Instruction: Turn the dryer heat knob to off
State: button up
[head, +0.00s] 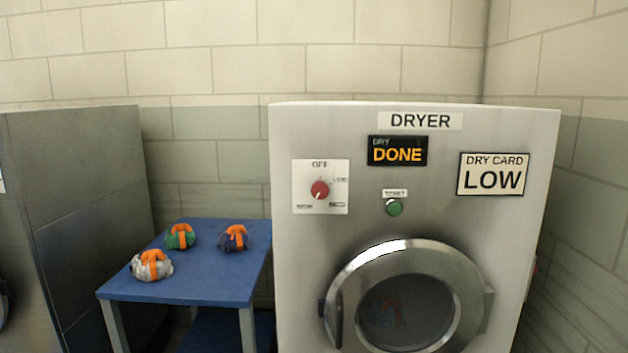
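The dryer (300,255) is a light grey metal machine standing right of centre in the head view. Its red heat knob (320,189) sits on a white dial plate (336,205) at the upper left of the front. The plate reads OFF at the top, with smaller labels at the right and along the bottom. A light pointer mark seems to lie on the knob's lower side, away from OFF; the exact setting is too small to tell. The display (397,151) reads DRY DONE. My gripper is not in view.
A green start button (394,208) and a card reading LOW (493,174) are on the dryer front. The round door (455,262) looks shut. A blue table (205,285) at left bears three orange-strapped bundles. A dark grey machine (95,200) stands farther left.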

aim_at(320, 190)
jog(key=i+l+u, duration=0.1)
jog(key=i+l, duration=0.15)
jog(key=i, duration=0.25)
jog(key=i+l+u, duration=0.15)
jog(key=i+l, duration=0.2)
jog(key=i, duration=0.15)
